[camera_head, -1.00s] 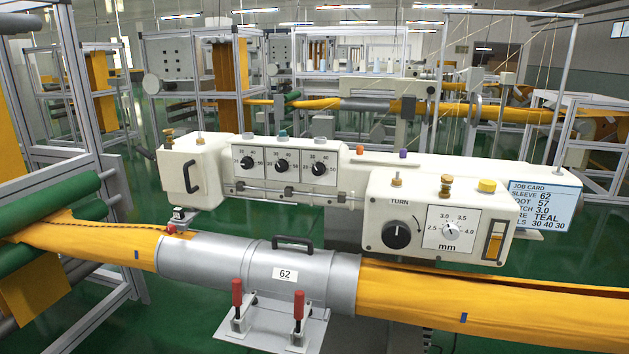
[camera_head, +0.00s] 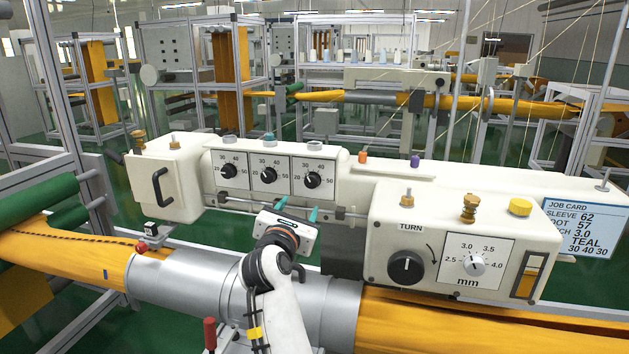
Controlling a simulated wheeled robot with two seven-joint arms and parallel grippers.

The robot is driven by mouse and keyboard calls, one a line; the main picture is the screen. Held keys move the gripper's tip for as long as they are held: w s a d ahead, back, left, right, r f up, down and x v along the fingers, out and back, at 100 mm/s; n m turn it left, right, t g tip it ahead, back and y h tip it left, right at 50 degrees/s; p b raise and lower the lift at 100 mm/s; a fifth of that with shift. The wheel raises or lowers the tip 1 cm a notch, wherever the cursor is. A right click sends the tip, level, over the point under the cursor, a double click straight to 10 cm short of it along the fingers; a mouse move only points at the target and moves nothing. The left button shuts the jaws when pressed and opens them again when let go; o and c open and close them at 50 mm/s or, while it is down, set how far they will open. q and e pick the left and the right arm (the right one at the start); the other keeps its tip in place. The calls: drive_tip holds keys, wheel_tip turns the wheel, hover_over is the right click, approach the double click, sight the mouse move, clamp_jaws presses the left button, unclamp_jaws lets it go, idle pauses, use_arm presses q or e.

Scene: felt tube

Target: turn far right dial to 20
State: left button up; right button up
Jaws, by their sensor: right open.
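Three black dials on white plates marked 20 to 50 sit in a row on the cream machine (camera_head: 345,199). The far right dial (camera_head: 313,180) is in full view; its white mark is too small to read surely. The middle dial (camera_head: 269,176) and left dial (camera_head: 228,171) are beside it. My right gripper (camera_head: 296,207) is open and empty, its two teal-tipped fingers apart. My left gripper is not in view.
A thin rail (camera_head: 240,203) runs below the dials. A larger TURN dial (camera_head: 405,267) and mm dial (camera_head: 474,265) are on the box at right. A grey sleeve (camera_head: 195,284) with orange felt lies below my arm. A job card (camera_head: 573,229) stands at right.

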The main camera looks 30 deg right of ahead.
sight(311, 183)
drive_tip(key=x, duration=0.2)
drive_tip(key=p+x, duration=0.1)
drive_tip(key=x, duration=0.2)
drive_tip(key=p+x, duration=0.1)
drive_tip(key=x, duration=0.1)
drive_tip(key=shift+w+d+r, duration=0.2)
drive_tip(key=shift+r, duration=0.2)
drive_tip(key=x, duration=0.2)
drive_tip(key=shift+w+d, duration=0.15)
drive_tip(key=shift+w, duration=0.1)
drive_tip(key=shift+w+d, duration=0.15)
drive_tip(key=shift+d, duration=0.05)
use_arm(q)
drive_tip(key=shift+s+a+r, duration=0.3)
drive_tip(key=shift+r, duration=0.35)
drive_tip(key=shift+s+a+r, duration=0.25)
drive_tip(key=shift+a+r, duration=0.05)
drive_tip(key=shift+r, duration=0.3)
use_arm(e)
drive_tip(key=shift+f, duration=0.1)
